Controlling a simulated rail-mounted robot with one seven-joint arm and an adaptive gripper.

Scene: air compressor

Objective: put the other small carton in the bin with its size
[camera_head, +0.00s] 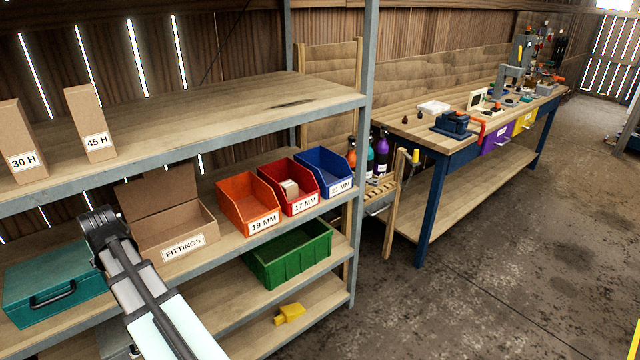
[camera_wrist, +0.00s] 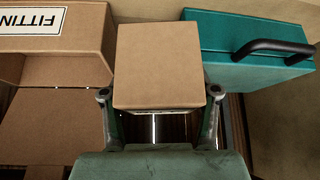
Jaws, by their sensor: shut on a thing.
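My gripper (camera_wrist: 158,93) is shut on a small plain brown carton (camera_wrist: 158,62), with one finger at each side of it. In the head view my gripper (camera_head: 98,222) is in front of the shelf, between the teal case and the fittings box; the held carton cannot be made out there. A small pale carton (camera_head: 289,187) sits in the red bin labelled 17 MM (camera_head: 304,206). The orange bin labelled 19 MM (camera_head: 262,223) and the blue bin labelled 21 MM (camera_head: 340,188) show no carton inside. No size marking shows on the held carton.
The open cardboard FITTINGS box (camera_head: 184,247) stands left of the orange bin. The teal case (camera_head: 50,284) lies further left. A shelf board (camera_head: 230,103) with cartons 30 H (camera_head: 20,140) and 45 H (camera_head: 90,122) is above. A green crate (camera_head: 290,253) is below the bins.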

